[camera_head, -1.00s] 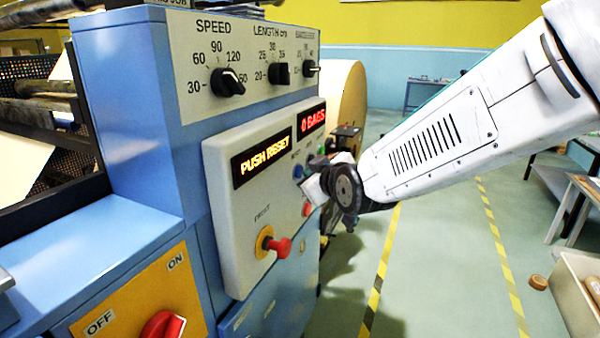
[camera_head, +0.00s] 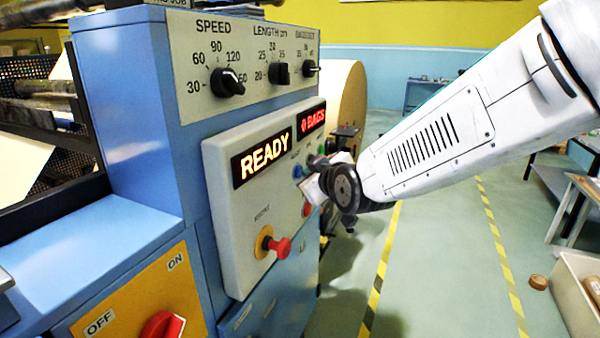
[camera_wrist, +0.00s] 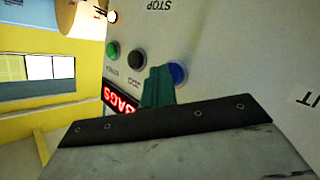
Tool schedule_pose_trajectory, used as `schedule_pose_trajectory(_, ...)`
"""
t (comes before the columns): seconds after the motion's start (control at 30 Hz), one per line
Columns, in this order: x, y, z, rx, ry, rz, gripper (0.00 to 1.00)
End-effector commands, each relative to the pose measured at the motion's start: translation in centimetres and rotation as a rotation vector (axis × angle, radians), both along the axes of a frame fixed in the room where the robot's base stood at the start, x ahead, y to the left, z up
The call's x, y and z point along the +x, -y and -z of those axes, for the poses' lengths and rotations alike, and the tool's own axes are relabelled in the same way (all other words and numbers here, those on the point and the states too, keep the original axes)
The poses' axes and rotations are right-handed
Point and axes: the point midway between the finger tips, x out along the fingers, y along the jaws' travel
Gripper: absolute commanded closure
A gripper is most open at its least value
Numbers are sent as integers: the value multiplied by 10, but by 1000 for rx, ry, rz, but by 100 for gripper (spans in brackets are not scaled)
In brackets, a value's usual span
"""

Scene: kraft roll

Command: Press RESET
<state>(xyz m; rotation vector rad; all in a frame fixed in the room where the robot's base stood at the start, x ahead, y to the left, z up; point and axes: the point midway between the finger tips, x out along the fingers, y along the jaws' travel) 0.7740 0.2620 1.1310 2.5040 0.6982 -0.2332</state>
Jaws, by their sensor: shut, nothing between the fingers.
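The grey control panel (camera_head: 225,215) has a lit display (camera_head: 262,157) that reads READY. A blue button (camera_head: 297,171) shows on the panel left of my gripper; it also shows in the wrist view (camera_wrist: 178,73). Its label is hidden, so I cannot read RESET on it. My gripper (camera_wrist: 160,72) is shut and empty, its teal fingertips beside the blue button in the wrist view. I cannot tell whether they touch it. In the head view my wrist hides part of the button row.
A black button (camera_wrist: 137,61) and a green button (camera_wrist: 113,50) sit near the fingers. A red mushroom knob (camera_head: 281,247) sticks out lower on the panel. Above are dials, including the speed dial (camera_head: 228,82).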

Motion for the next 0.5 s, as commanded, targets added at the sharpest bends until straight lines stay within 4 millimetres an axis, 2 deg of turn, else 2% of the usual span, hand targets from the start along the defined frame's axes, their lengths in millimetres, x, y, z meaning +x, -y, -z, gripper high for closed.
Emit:
schedule_pose_trajectory(0.2,-4,11,0,1,1,2,100)
schedule_pose_trajectory(0.5,-4,12,0,0,-1,2,100)
